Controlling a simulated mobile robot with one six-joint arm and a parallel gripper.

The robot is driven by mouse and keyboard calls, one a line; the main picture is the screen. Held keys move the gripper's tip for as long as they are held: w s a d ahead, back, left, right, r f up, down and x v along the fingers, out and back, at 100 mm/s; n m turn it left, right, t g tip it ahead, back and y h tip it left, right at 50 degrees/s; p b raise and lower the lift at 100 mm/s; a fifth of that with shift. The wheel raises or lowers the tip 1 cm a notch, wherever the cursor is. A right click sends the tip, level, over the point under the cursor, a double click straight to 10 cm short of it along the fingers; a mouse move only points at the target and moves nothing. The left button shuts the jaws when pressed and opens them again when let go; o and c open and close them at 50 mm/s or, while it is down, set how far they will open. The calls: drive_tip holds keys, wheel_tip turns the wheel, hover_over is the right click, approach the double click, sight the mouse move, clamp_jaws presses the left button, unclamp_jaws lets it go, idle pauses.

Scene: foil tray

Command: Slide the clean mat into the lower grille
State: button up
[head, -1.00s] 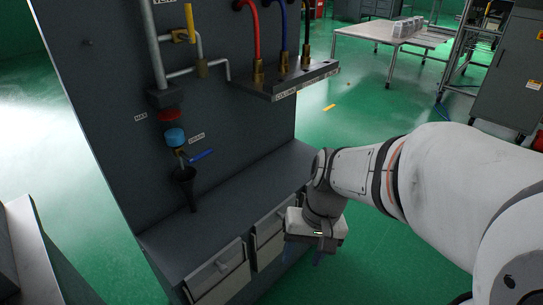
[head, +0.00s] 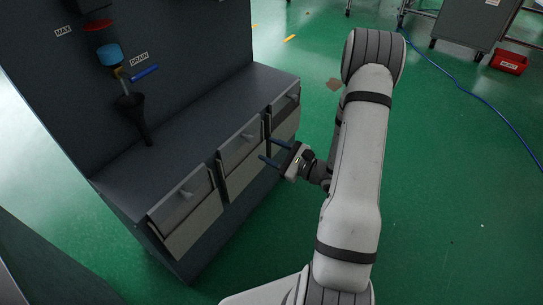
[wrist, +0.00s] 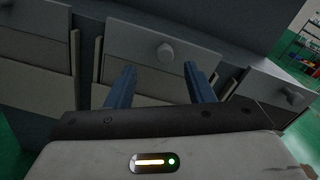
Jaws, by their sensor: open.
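My gripper (head: 268,149) is open, its two blue fingers pointing at the front of the grey cabinet (head: 155,165), near the middle drawer (head: 241,143). In the wrist view my gripper (wrist: 159,68) has nothing between its fingertips, which show just below the round knob of the middle drawer (wrist: 190,45). Pale panels sit below the drawer fronts, one below the left drawer (head: 193,227) and one below the middle drawer (head: 243,172). I cannot tell whether any of these is the clean mat or the lower grille. No separate mat is recognisable.
A drain with a blue-handled valve (head: 145,73) and a black funnel (head: 133,115) stands above the cabinet top. A red bin (head: 509,62) and a blue hose (head: 470,80) lie on the green floor at the back right. The floor right of the cabinet is mostly clear.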

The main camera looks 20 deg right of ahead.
sight(252, 140)
drive_tip(key=b+x, duration=0.1)
drive_tip(key=x, duration=0.6)
drive_tip(key=shift+w+d+f+b, duration=0.15)
drive_tip(key=shift+w+f+b, duration=0.1)
drive_tip(key=shift+w+b, duration=0.2)
drive_tip(key=shift+c, duration=0.2)
clamp_jaws()
drive_tip(key=shift+r, duration=0.15)
wheel_tip(252, 140, up, 25)
drive_tip(key=p, duration=1.6)
drive_tip(key=shift+p, duration=0.35)
idle(1.0)
